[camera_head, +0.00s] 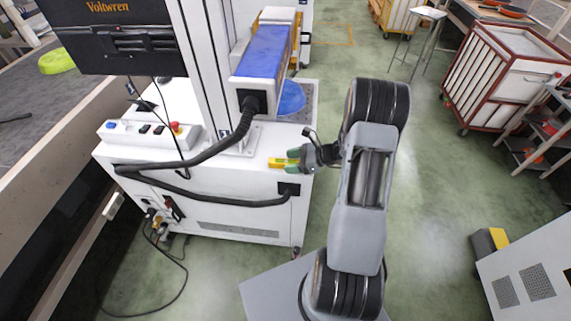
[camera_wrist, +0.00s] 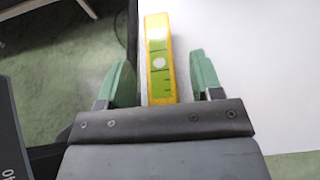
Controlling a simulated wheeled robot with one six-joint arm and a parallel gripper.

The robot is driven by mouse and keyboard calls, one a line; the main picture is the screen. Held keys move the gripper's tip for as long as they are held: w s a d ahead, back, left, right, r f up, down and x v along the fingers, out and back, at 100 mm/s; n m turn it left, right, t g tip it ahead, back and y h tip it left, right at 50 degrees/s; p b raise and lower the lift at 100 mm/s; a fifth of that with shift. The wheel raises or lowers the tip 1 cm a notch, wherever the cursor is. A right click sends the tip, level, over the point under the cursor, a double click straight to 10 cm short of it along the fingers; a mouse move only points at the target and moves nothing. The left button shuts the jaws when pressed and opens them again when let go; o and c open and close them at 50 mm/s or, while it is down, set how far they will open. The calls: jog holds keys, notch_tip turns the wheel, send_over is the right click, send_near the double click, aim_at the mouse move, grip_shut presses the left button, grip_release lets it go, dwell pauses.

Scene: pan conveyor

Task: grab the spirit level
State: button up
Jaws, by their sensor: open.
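The spirit level is a small yellow bar with a green face. In the wrist view the spirit level (camera_wrist: 159,62) lies lengthwise between the two green fingers of my gripper (camera_wrist: 161,80), with a gap on both sides. My gripper is open around it, and the near end of the level is hidden by the gripper body. In the head view the spirit level (camera_head: 281,163) rests at the right front edge of the white machine's top, and my gripper (camera_head: 292,160) reaches it from the right. I cannot tell whether the fingers are low enough to straddle its full height.
The white machine (camera_head: 225,215) carries a blue-and-white column head (camera_head: 262,55) and a button box (camera_head: 150,134) left of the level. A black cable (camera_head: 200,160) loops over its front. A red-framed cart (camera_head: 500,80) stands far right. Green floor is free right of my arm.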

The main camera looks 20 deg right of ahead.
jog(key=c, duration=1.1)
